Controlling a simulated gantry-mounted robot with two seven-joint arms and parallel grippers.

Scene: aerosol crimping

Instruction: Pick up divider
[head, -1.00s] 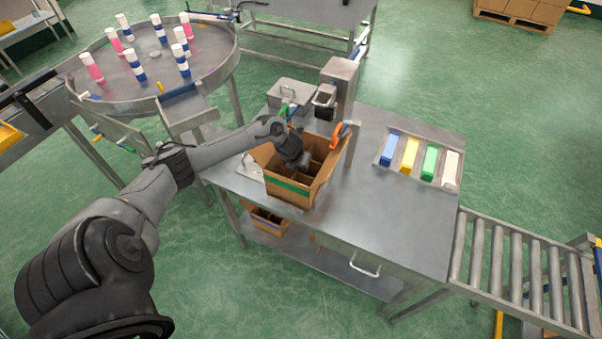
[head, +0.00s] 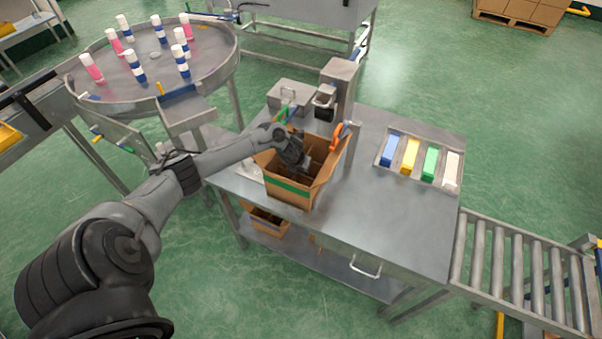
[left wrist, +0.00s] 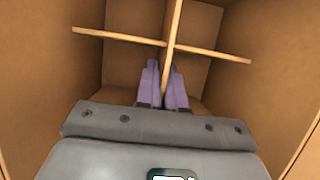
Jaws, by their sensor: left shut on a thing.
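The brown cardboard divider (left wrist: 169,40) shows in the left wrist view as thin crossing panels inside the open carton (left wrist: 45,80). My left gripper (left wrist: 163,84) has its two purple fingers on either side of one panel, below the crossing, and is shut on it. In the head view the carton (head: 290,194), with a green band, stands on the steel table with its flaps up. My left gripper (head: 305,166) reaches down into its opening from the left and hides part of the divider. My right gripper is in neither view.
A crimping machine (head: 340,82) stands behind the carton on the table (head: 370,225). An orange-handled tool (head: 337,137) is close by the carton's right flap. A tray (head: 428,184) of coloured blocks lies at the right. The table between is clear.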

